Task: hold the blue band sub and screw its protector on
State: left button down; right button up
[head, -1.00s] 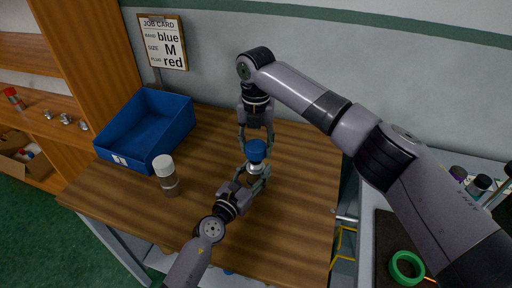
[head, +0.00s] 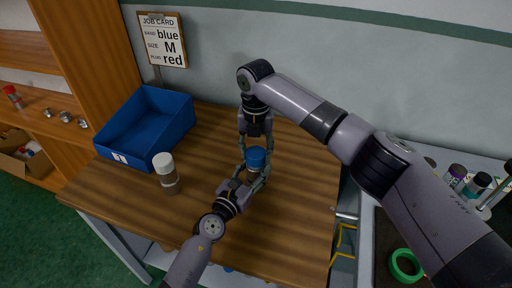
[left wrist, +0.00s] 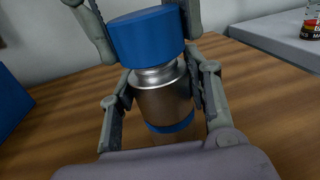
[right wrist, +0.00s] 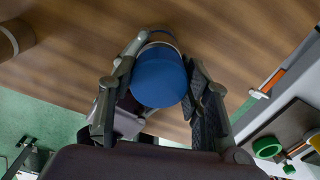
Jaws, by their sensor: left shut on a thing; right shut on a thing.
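The sub (left wrist: 165,103) is a grey metal cylinder with a blue band (left wrist: 172,126) near its bottom, standing upright. My left gripper (head: 257,180) is shut around its body; its fingers flank it in the left wrist view. The protector is a blue cap (left wrist: 148,38) on top of the sub, appearing slightly tilted there, with bare bright neck showing below it. My right gripper (head: 256,150) reaches down from above and is shut on this cap, which also shows in the right wrist view (right wrist: 158,80). How far the threads engage is hidden.
A blue bin (head: 146,128) stands at the table's back left. A white-capped cylinder (head: 166,172) stands in front of it. A job card (head: 163,40) reads blue, M, red. A side bench at right holds a green ring (head: 406,265) and several bottles. The table's right part is clear.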

jog(key=shift+s+d+f, duration=0.1)
jog(key=shift+d+f, duration=0.05)
jog(key=shift+f, duration=0.8)
dwell(0.8)
jog(key=shift+r, duration=0.1)
jog(key=shift+r, duration=0.4)
jog(key=shift+r, duration=0.3)
dwell(0.6)
jog(key=shift+f, duration=0.45)
dwell(0.3)
